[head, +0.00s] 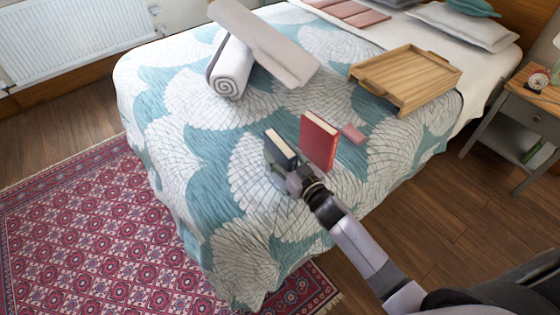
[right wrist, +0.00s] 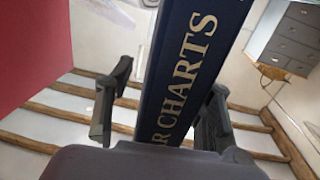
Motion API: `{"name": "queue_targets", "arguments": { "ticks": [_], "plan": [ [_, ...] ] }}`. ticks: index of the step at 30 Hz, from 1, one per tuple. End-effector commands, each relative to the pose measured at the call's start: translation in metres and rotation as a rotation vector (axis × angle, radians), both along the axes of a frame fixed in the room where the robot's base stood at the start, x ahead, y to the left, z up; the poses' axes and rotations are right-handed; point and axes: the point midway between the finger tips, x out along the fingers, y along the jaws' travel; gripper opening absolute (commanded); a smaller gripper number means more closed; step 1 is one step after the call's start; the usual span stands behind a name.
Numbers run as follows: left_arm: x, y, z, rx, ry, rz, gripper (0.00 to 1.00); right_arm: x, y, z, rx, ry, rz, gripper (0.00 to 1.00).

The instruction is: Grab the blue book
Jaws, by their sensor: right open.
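The dark blue book (head: 281,150) stands upright on the patterned bed cover in the head view. In the right wrist view its blue spine (right wrist: 190,55) with gold letters rises between my fingers. My right gripper (head: 279,171) is at the book's near side, partly hiding its lower part. Its two fingers (right wrist: 163,108) are open, one on each side of the spine; a gap shows at the left finger, and I cannot tell whether the right one touches. My left gripper is not in view.
A red book (head: 318,142) stands just right of the blue one; a small pink item (head: 353,133) lies beyond it. A wooden tray (head: 405,77), a rolled towel (head: 231,75) and folded cloth (head: 268,45) lie farther back. The bed cover left of the books is clear.

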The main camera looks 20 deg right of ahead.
Motion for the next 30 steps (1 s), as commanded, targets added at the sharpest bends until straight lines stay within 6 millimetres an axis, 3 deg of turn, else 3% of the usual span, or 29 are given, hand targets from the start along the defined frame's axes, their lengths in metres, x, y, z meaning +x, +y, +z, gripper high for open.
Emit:
{"name": "queue_targets", "arguments": {
  "ticks": [8,30],
  "plan": [
    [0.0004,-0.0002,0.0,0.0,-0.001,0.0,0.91,0.0027,0.0011,-0.0001,0.0,0.0,0.001,0.48],
    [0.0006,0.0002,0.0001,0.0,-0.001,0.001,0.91,0.0024,0.0009,-0.0001,-0.001,0.0,0.001,0.0]
  ]
}}
